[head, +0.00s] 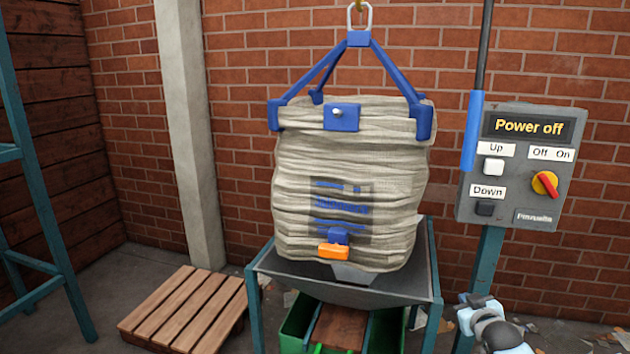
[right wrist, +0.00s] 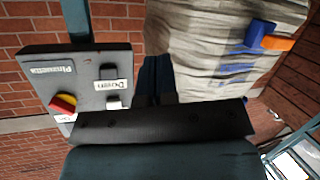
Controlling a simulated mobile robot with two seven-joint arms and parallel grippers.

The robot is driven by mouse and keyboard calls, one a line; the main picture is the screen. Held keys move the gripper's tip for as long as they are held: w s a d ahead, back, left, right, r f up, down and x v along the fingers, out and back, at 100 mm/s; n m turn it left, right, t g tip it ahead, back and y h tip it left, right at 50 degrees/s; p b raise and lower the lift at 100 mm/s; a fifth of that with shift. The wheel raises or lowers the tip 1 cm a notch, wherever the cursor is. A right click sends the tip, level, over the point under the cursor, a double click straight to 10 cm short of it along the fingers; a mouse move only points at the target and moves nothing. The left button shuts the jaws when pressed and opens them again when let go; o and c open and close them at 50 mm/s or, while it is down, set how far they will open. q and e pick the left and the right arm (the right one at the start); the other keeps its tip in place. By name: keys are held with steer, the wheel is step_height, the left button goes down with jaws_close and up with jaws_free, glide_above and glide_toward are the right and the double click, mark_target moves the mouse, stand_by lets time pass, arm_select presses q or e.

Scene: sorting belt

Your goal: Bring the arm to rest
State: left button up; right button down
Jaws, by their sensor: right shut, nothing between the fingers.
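My right gripper (head: 478,301) shows at the lower right of the head view, below the control box and to the right of the hopper frame. In the right wrist view its dark fingers (right wrist: 158,75) are together with nothing between them. It touches neither the box nor the bag as far as I can see. My left gripper is not in view. The grey control box (head: 512,165) has a display reading "Power off", Up and Down buttons and a red and yellow knob (head: 545,184). The box also shows upside down in the right wrist view (right wrist: 85,88).
A big beige bag (head: 345,170) hangs by blue straps from a hook, low over a metal hopper (head: 372,292). An orange clip (head: 333,251) is at its lower front. A green bin (head: 297,325) stands under the hopper. A wooden pallet (head: 185,310) lies at left.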

steer(key=s+a+f+g+y+b, duration=0.1)
steer(key=s+a+f+b, duration=0.1)
steer(key=s+a+f, duration=0.6)
steer(key=s+a+f+g+y+b, duration=0.1)
steer(key=s+a+f+y+b, duration=0.15)
steer(key=s, duration=1.05)
steer(key=s+a+f+g+y+b, duration=0.1)
steer(key=s+a+f, duration=0.55)
steer(key=s, duration=0.35)
arm_select(q)
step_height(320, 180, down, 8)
steer(key=b, duration=0.2)
arm_select(e)
steer(key=s+a+r, duration=0.1)
steer(key=s+a, duration=0.2)
steer(key=s, duration=0.6)
arm_select(q)
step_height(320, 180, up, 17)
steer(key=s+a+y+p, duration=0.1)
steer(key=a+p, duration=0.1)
steer(key=p, duration=2.7)
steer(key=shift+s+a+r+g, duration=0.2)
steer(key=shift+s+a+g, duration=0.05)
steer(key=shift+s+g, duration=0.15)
arm_select(e)
step_height(320, 180, up, 17)
steer(key=s+d+g, duration=0.1)
steer(key=d, duration=0.1)
steer(key=shift+d+r+h, duration=0.2)
steer(key=shift+h, duration=0.15)
